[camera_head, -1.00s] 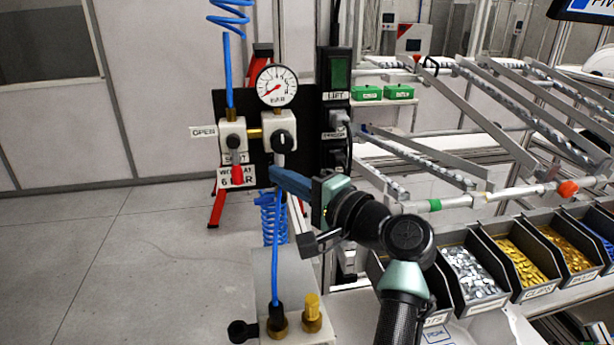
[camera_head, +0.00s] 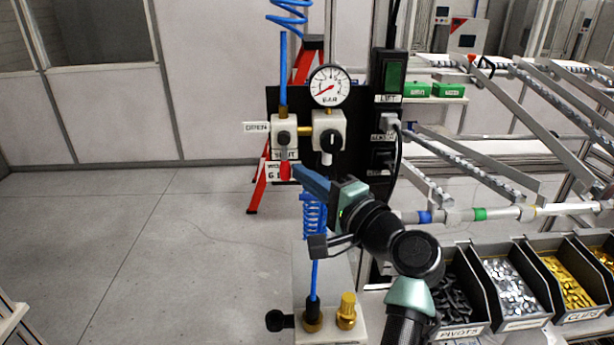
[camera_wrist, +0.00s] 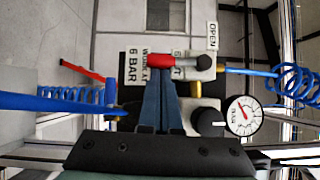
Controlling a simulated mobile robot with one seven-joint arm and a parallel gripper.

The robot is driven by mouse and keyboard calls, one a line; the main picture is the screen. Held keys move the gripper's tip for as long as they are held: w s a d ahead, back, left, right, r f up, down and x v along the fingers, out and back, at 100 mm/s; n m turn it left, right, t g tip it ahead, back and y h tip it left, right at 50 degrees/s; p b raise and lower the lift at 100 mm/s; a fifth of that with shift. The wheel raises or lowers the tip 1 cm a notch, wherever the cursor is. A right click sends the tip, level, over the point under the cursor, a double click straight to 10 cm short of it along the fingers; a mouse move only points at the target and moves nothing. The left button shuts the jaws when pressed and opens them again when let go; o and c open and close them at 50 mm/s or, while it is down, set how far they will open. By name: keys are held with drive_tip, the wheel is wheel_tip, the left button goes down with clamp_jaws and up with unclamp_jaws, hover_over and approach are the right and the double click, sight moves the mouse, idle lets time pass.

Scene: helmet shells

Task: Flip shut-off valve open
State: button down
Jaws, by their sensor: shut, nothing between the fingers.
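The shut-off valve (camera_head: 284,135) is on the dark panel, with the blue hose coming down into it from above. Its red lever (camera_head: 285,170) hangs straight down over the labels, away from the OPEN label (camera_head: 257,127) at the valve's left. The red lever lies sideways in the wrist view (camera_wrist: 160,61). My gripper (camera_head: 296,171) is shut and empty, its blue fingertips right beside the lever's right side in the head view. In the wrist view the fingertips (camera_wrist: 154,76) end at the lever's grip; I cannot tell whether they touch it.
A pressure gauge (camera_head: 330,86) and a black regulator knob (camera_head: 331,141) sit right of the valve. The LIFT switch box (camera_head: 393,75) is farther right. A coiled blue hose (camera_head: 314,214) hangs below. Open floor lies to the left; parts bins (camera_head: 510,290) stand at lower right.

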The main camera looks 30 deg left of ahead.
drive_tip(key=shift+s+a+f+m+y, duration=0.1)
drive_tip(key=shift+a+m+y, duration=0.05)
drive_tip(key=shift+m+y, duration=0.15)
drive_tip(key=a+m+b, duration=0.1)
drive_tip(key=s+f+m+t+y+b, duration=0.1)
drive_tip(key=m+b, duration=0.1)
drive_tip(key=shift+s+a+t, duration=0.15)
drive_tip(key=shift+a+t, duration=0.15)
drive_tip(key=shift+a, duration=0.1)
drive_tip(key=s+a+r+m+t+h+b, duration=0.1)
drive_tip(key=a+r+m+t, duration=0.1)
drive_tip(key=m+t, duration=0.3)
drive_tip(key=s+a+r+m+t+h+b, duration=0.1)
drive_tip(key=s+a+m+t+b, duration=0.1)
drive_tip(key=m, duration=0.9)
drive_tip(key=shift+s+a+r+t+b, duration=0.35)
drive_tip(key=shift+a+t, duration=0.35)
drive_tip(key=shift+t, duration=0.7)
drive_tip(key=shift+r, duration=0.15)
